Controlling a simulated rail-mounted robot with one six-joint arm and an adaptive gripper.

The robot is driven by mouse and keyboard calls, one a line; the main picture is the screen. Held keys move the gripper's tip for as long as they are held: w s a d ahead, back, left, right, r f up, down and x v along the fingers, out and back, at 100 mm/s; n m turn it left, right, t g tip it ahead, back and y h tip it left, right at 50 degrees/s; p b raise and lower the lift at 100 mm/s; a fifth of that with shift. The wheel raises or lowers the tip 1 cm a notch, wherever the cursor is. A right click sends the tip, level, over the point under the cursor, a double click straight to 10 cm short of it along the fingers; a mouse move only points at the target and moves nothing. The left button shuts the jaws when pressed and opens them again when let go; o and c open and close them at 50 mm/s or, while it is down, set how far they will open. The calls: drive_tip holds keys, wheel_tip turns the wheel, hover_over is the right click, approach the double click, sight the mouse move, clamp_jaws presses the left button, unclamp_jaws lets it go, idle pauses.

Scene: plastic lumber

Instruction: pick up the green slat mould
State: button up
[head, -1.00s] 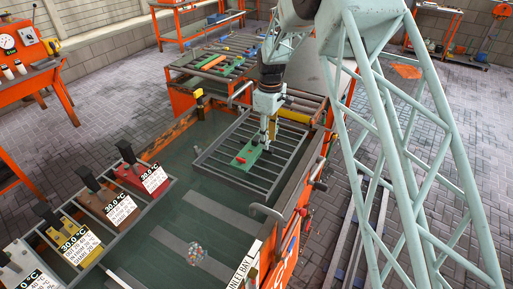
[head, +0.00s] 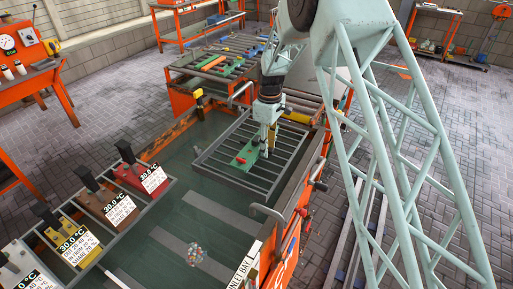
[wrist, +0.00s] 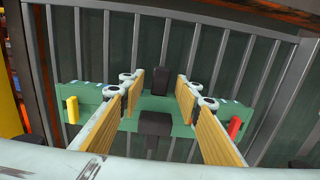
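The green slat mould (head: 246,156) lies on a grey barred rack (head: 215,147). In the wrist view the mould (wrist: 160,112) runs crosswise under my gripper, with a yellow piece (wrist: 72,110) at its left end and a red piece (wrist: 234,128) at its right. Black blocks (wrist: 155,124) show near its middle, one nearer and one farther. My gripper (wrist: 160,80) is open, its tan-padded fingers spread on either side of the blocks. In the head view my gripper (head: 267,146) is right over the mould. I cannot tell whether the fingers touch it.
The rack's bars surround the mould. Beyond it stands an orange-framed table (head: 215,65) with several coloured slats.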

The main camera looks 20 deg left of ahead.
drive_tip(key=shift+c, duration=0.7)
clamp_jaws()
drive_tip(key=shift+r, duration=0.15)
drive_tip(key=shift+r+p, duration=0.35)
drive_tip(key=shift+r, duration=1.45)
drive_tip(key=shift+s+d+f, duration=0.1)
drive_tip(key=shift+s, duration=0.15)
drive_tip(key=s+d, duration=0.2)
drive_tip(key=s, duration=0.2)
drive_tip(key=s+d+r, duration=0.1)
drive_tip(key=s+d, duration=0.2)
drive_tip(key=s, duration=0.2)
drive_tip(key=s+d, duration=0.2)
drive_tip(key=s, duration=0.2)
drive_tip(key=shift+s+d+r+p, duration=0.15)
drive_tip(key=shift+d+r+p, duration=0.05)
drive_tip(key=shift+d+p, duration=0.1)
drive_tip(key=shift+r, duration=0.15)
